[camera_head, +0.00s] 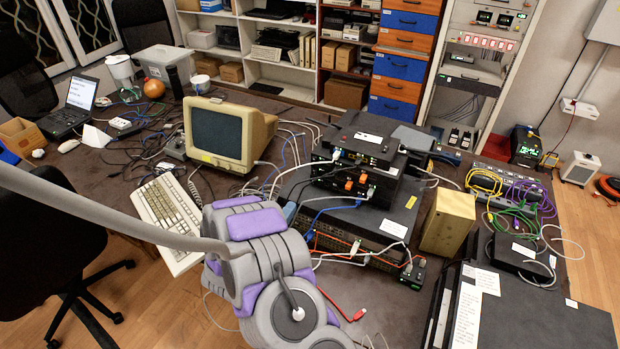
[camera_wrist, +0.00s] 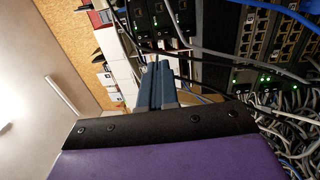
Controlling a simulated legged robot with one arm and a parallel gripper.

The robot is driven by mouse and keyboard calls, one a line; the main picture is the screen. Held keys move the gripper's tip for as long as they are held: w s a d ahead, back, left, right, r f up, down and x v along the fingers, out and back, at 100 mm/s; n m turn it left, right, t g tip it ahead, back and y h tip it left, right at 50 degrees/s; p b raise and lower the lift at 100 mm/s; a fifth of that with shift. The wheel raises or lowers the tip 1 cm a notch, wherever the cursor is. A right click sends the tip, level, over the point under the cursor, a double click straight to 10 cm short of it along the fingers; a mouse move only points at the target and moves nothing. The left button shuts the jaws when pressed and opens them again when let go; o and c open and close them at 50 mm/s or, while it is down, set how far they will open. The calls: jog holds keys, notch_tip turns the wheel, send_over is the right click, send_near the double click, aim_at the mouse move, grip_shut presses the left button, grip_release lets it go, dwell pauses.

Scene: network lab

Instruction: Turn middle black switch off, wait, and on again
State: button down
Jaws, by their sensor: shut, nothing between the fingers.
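Black switches are stacked on the desk in the head view. The top one (camera_head: 365,136) has a white label, and the middle one (camera_head: 385,186) below it has orange tabs and plugged cables. A larger many-port switch (camera_head: 375,225) lies beneath them. In the wrist view, black units with green lights (camera_wrist: 160,14) show at the top edge, partly cut off. My gripper (camera_head: 290,211) is in front of the stack's left side, apart from the middle switch. Its blue-grey fingers (camera_wrist: 156,72) are shut and empty. The middle switch's power control cannot be made out.
Loose cables hang around the stack, and port panels with green lights (camera_wrist: 262,85) fill the right of the wrist view. An old monitor (camera_head: 222,133) and a keyboard (camera_head: 165,218) stand left. A beige box (camera_head: 447,222) is right of the stack.

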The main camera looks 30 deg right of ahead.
aim_at(315, 171)
jog(key=b+x, duration=0.3)
jog(key=x, duration=1.1)
jog(key=shift+d, duration=0.15)
